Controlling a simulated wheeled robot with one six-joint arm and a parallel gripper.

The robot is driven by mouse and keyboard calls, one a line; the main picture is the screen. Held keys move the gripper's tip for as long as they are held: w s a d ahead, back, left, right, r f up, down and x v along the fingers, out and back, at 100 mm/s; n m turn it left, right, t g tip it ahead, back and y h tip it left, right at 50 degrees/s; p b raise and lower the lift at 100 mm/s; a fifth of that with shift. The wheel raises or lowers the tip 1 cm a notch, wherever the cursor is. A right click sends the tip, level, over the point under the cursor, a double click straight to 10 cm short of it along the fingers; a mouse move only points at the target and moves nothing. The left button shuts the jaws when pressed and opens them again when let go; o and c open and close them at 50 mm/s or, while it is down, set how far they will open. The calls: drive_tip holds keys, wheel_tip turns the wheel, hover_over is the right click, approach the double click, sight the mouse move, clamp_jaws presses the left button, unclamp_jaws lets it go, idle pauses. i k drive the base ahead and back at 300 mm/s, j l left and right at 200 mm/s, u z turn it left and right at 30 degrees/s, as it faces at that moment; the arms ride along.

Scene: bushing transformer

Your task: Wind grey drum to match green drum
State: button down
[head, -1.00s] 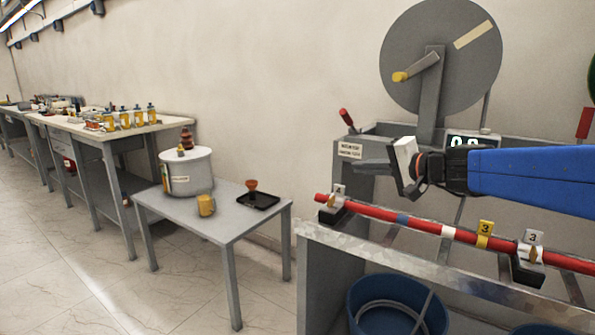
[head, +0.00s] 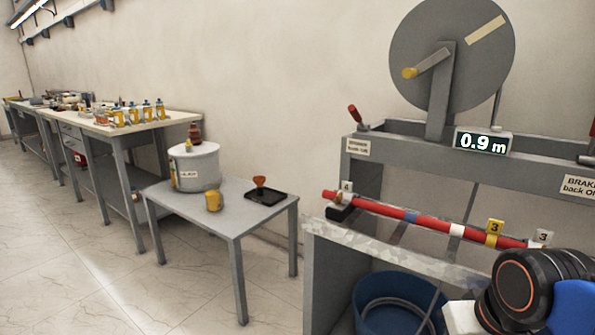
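The grey drum (head: 425,45) stands upright on a post at the back of the grey bench. Its crank arm ends in a yellow knob (head: 409,73), which points left. A pale strip (head: 487,30) lies on the upper right of the drum's face. The display (head: 483,142) below the drum reads 0.9 m. The green drum is not in view. My arm shows at the lower right as a dark, rounded joint, with a white part at the bottom edge. My gripper's fingertips are outside the frame, and nothing shows touching the drum or knob.
A red rod (head: 425,220) with coloured bands and numbered tags runs along the bench front. A red-handled lever (head: 355,115) stands left of the drum. A blue tub (head: 390,303) sits below. A small table (head: 235,232) with a white pot (head: 193,167) stands left, with clear floor beyond.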

sight(483, 35)
drive_tip(key=z, duration=0.5)
drive_tip(key=i+j+z, duration=0.1)
drive_tip(key=j+z, duration=0.25)
drive_tip(key=j, duration=0.15)
drive_tip(key=j+z, duration=0.35)
drive_tip(key=j, duration=0.15)
drive_tip(key=j+z, duration=0.35)
drive_tip(key=j, duration=0.9)
drive_tip(key=k+j+z, duration=0.1)
drive_tip(key=j, duration=0.55)
drive_tip(key=k+j, duration=0.1)
drive_tip(key=j, duration=0.6)
drive_tip(key=k+l+z, duration=0.1)
drive_tip(key=l+z, duration=0.45)
drive_tip(key=z, duration=0.15)
drive_tip(key=l+z, duration=0.3)
drive_tip(key=k+l, duration=0.05)
